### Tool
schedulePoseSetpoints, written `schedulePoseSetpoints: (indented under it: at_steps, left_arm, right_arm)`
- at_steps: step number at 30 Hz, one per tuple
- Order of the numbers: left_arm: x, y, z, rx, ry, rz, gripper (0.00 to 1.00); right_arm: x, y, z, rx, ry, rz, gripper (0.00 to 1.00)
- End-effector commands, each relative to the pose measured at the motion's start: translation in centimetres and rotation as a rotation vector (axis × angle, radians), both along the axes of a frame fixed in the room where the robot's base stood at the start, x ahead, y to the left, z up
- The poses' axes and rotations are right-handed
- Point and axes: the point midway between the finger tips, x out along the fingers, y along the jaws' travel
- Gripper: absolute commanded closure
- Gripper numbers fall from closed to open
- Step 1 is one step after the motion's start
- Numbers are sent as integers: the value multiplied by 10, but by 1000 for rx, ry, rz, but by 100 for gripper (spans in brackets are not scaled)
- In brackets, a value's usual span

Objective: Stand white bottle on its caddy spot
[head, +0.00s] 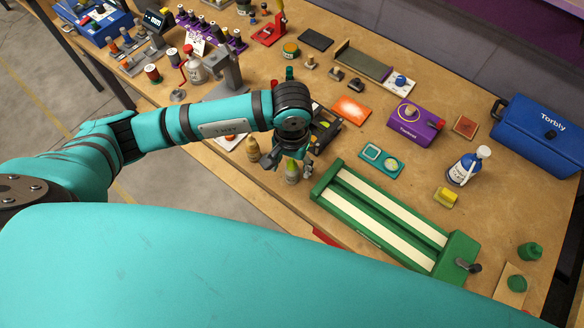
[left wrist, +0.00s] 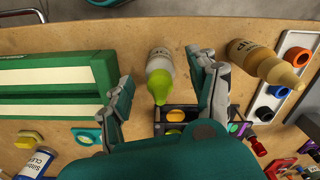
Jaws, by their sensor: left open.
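A whitish bottle with a yellow-green cap (head: 291,173) stands near the table's front edge, just left of the green slotted track. In the left wrist view the whitish bottle (left wrist: 158,66) lies between the open fingers, with a gap on both sides. My left gripper (head: 288,164) is open above it. A tan bottle (head: 252,148) stands to its left; it also shows in the left wrist view (left wrist: 262,62). A white caddy (left wrist: 296,62) with coloured ring spots is beside the tan bottle, mostly hidden by my arm in the head view. My right gripper is not in view.
The green track (head: 395,222) lies right of the whitish bottle. A dark box (head: 325,127) is behind the gripper. A blue-labelled white bottle (head: 463,168), a purple box (head: 415,122) and a blue case (head: 540,137) stand farther right.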

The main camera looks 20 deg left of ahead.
Motion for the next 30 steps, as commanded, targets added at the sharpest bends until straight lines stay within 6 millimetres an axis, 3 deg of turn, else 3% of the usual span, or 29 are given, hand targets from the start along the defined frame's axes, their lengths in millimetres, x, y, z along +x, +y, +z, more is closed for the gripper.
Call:
schedulePoseSetpoints:
  at_steps: [3, 17, 30]
  left_arm:
    - [0, 0, 0, 0, 0, 0, 41]
    - [0, 0, 1, -1, 0, 0, 100]
    - [2, 0, 10, -1, -4, 0, 100]
  right_arm:
    - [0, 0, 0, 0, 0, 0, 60]
    - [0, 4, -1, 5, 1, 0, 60]
    - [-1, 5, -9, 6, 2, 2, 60]
